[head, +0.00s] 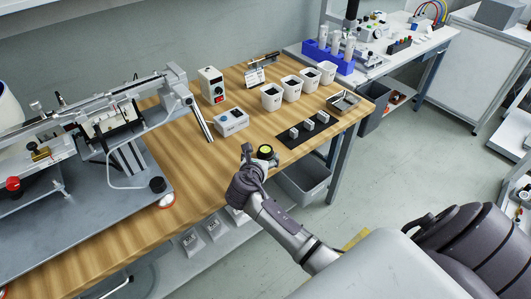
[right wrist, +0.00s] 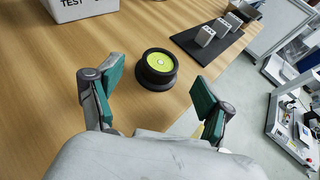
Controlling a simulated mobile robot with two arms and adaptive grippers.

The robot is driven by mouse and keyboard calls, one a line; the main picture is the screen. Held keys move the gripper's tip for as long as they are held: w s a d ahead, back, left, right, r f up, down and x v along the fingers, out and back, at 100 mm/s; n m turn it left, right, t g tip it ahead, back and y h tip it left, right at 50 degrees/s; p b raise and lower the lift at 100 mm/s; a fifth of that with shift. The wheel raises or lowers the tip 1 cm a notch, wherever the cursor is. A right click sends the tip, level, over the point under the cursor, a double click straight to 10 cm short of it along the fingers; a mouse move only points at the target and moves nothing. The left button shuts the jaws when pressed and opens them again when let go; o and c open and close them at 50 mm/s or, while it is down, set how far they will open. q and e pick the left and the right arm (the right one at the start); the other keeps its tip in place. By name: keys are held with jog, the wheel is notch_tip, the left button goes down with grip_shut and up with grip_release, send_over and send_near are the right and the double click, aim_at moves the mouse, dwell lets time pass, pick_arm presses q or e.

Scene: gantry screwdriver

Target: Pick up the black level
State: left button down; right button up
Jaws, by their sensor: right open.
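The black level (head: 266,152) is a round black puck with a yellow-green top, standing upright on the wooden table near its front edge. In the right wrist view the level (right wrist: 157,70) sits ahead of my right gripper (right wrist: 152,95), roughly centred between its two green-padded fingers. The fingers are apart, and the gripper is empty. In the head view my right gripper (head: 247,155) is just left of the level, at the table's front edge. My left gripper is not in view.
A black mat (head: 300,134) with several small grey blocks lies right of the level. A white test box (head: 231,121), white cups (head: 271,97) and a metal tray (head: 342,102) stand farther back. A gantry machine (head: 100,120) fills the table's left side. A grey bin (head: 303,182) is below.

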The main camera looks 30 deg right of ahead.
aim_at(264, 153)
jog(key=x, duration=0.5)
jog(key=shift+w+d+f+b, duration=0.1)
jog(key=shift+d+b, duration=0.05)
jog(key=shift+b, duration=0.15)
jog(key=c, duration=1.3)
